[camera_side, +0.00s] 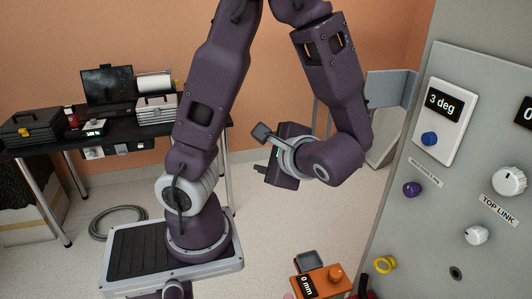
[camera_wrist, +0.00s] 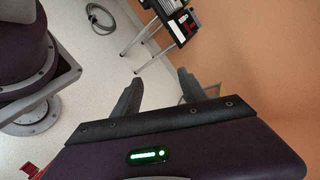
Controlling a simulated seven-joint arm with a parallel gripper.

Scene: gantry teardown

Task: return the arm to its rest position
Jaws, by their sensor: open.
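My gripper (camera_wrist: 158,88) is open in the wrist view. Its two dark fingers stand apart with nothing between them, and floor and orange wall show beyond. In the side view my arm is raised and folded over, with the gripper (camera_side: 265,158) hanging in the air at mid-picture. It points left, back toward my own base, and touches nothing. Its fingertips are small and hard to make out there.
A grey panel (camera_side: 460,120) with knobs and a "3 deg" display (camera_side: 446,112) stands at the right. An orange "0 mm" box (camera_side: 322,281) is at the bottom. A black table (camera_side: 60,143) with toolboxes stands at the back left. Open air surrounds the gripper.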

